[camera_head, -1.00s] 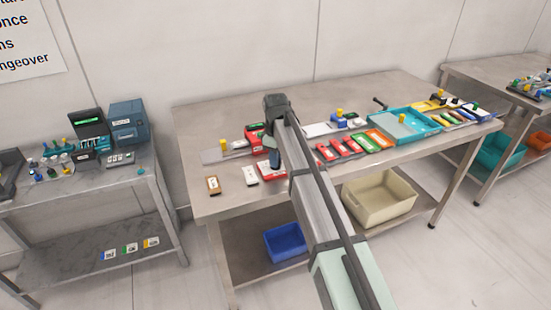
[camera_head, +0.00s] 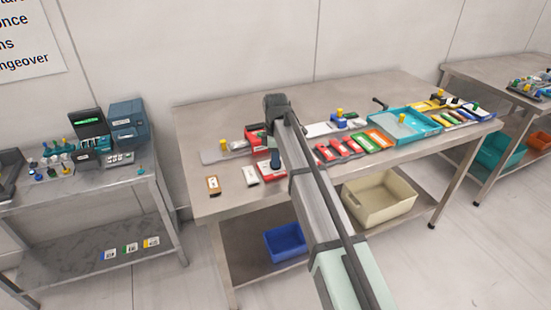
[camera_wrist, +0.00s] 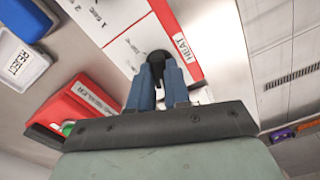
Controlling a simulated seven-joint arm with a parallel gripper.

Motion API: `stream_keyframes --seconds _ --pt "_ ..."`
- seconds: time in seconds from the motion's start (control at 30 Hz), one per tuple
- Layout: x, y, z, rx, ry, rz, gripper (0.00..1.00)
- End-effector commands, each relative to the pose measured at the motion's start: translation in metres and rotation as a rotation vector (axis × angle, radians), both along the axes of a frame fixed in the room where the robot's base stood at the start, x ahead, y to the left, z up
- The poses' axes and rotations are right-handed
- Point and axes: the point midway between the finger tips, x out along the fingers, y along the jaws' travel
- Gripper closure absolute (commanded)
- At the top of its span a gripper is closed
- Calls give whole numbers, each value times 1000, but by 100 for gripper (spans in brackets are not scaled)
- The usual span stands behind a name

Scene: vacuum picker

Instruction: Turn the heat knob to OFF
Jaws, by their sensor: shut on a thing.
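The heat knob (camera_wrist: 158,57) is a small black knob on a white panel face with a red edge, beside a label reading HEAT (camera_wrist: 183,47). My gripper (camera_wrist: 158,74) has its two blue fingers shut on the knob, one on each side. The fingers hide much of the knob, so I cannot tell which mark it points at. In the head view, my gripper (camera_head: 275,161) points down at the red and white panel (camera_head: 266,174) near the table's front edge.
A red block labelled SEALER (camera_wrist: 88,96) stands close to my fingers in the wrist view. Several red, green and orange items (camera_head: 346,146) and a teal tray (camera_head: 432,123) lie to the right.

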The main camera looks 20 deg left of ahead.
Motion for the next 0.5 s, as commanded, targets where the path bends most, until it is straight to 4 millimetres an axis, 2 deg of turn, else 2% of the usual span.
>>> stream_keyframes --seconds 0.23,0.27,0.5 --pt "0 0 0 0 -1 3 100" --pt "0 0 0 0 -1 3 82" --pt "0 0 0 0 0 2 59"
